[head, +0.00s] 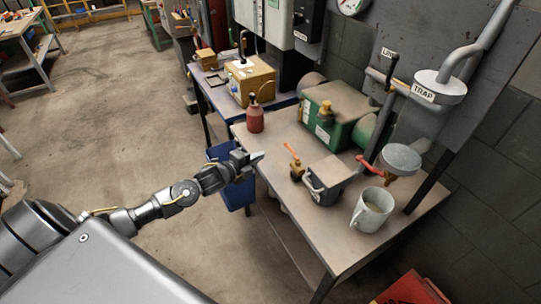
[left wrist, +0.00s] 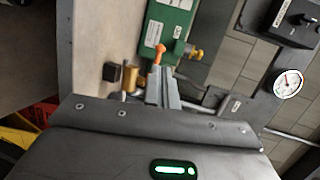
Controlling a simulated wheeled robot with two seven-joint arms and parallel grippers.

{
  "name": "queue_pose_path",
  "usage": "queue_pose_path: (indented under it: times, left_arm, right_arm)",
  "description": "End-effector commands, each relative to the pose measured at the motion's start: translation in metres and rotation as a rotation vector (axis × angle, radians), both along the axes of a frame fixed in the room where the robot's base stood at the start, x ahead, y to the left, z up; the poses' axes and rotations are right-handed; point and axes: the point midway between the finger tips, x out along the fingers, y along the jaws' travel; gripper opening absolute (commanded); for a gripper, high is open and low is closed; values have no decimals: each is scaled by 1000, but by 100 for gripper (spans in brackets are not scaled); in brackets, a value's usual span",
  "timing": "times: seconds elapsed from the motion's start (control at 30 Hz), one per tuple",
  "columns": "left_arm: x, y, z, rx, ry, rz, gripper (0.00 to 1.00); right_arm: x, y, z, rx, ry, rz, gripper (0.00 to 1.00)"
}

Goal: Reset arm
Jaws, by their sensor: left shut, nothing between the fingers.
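My left arm comes in from the left in the head view, and my left gripper (head: 250,160) is at the left edge of the workbench (head: 345,240). The gripper is shut with nothing in it. It also shows in the left wrist view (left wrist: 162,88), pointing toward an orange-handled valve (left wrist: 157,54). In the head view this valve (head: 293,160) stands on the bench to the right of the gripper, apart from it. My right gripper is not seen.
On the bench are a red bottle (head: 255,115), a green box (head: 333,113), a grey metal box (head: 326,179) and a white mug (head: 371,209). A blue bin (head: 238,193) stands below the gripper.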

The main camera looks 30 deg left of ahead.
Motion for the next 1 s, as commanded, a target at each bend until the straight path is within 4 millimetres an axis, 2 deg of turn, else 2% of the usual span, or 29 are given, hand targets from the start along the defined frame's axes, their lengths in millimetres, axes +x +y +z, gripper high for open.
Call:
queue_pose_path:
  times: [0.1, 0.3, 0.77, 0.87, 0.97, 1.0]
  left_arm:
    - [-18, 9, 1, 3, -1, -6, 0]
    - [-36, 21, 8, 0, -2, -2, 0]
    - [-41, 25, 9, -3, 1, 3, 0]
    - [-42, 31, -9, -30, 35, 34, 0]
    - [-46, 45, -53, -101, 119, 112, 0]
    - [-51, 52, -79, -140, 165, 157, 0]
  right_arm:
    - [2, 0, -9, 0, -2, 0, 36]
    - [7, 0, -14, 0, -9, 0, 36]
    - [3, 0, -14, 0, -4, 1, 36]
    - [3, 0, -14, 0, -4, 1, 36]
    - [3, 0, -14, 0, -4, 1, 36]
    - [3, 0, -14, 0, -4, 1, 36]
